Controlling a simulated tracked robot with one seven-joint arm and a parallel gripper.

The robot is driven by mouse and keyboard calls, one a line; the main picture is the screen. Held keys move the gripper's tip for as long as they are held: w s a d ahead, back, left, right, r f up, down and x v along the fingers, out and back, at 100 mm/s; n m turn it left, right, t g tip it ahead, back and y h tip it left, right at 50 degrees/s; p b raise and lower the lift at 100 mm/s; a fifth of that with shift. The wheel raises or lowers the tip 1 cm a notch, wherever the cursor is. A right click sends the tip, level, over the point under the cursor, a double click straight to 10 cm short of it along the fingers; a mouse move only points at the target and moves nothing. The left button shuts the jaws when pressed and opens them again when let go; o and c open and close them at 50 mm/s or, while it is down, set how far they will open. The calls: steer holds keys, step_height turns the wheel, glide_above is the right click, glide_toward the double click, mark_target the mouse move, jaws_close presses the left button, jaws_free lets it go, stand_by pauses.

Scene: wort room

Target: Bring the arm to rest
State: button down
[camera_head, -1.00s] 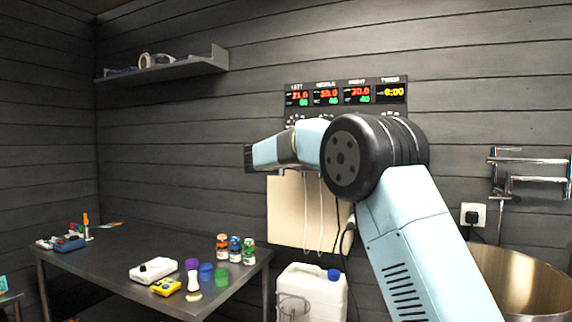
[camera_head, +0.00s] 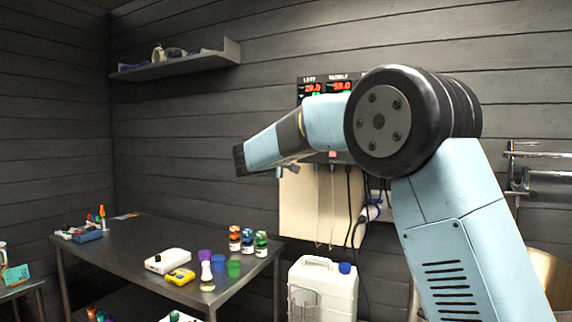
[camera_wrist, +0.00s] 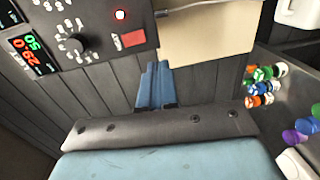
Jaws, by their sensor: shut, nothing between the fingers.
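My arm (camera_head: 458,215) rises at the right of the head view, bends at a large black joint (camera_head: 380,122) and reaches left. Its far section (camera_head: 275,145) slopes down to the left and ends in a dark cap. My gripper (camera_wrist: 155,72) shows in the wrist view as two blue fingers close together beyond a grey bolted plate (camera_wrist: 160,128). It is shut and empty, with the panelled wall beyond it. I cannot make out the fingers clearly in the head view.
The control panel (camera_head: 313,88) and a pale board (camera_head: 305,205) are behind the arm. A wall shelf (camera_head: 180,66) is upper left.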

steer(key=s+d+f+m+g, duration=0.2)
steer(key=s+d+m+g, duration=0.2)
steer(key=s+d, duration=0.8)
steer(key=s+d+f+m+g, duration=0.25)
steer(key=s+d, duration=0.45)
steer(key=d, duration=0.8)
steer(key=s+d+f+m+g+y, duration=0.1)
steer(key=s+f, duration=0.3)
steer(key=s, duration=0.5)
steer(key=s+d+f+m+g+y, duration=0.1)
steer(key=s+f+m, duration=0.3)
steer(key=s, duration=0.6)
steer(key=s+d+f+m+g+y, duration=0.1)
steer(key=s+f, duration=0.4)
steer(key=s, duration=0.5)
steer(key=d+m+y, duration=0.1)
steer(key=d+y, duration=0.1)
steer(key=shift+f+y, duration=0.15)
steer(key=shift+y, duration=0.15)
steer(key=shift+m+g, duration=0.25)
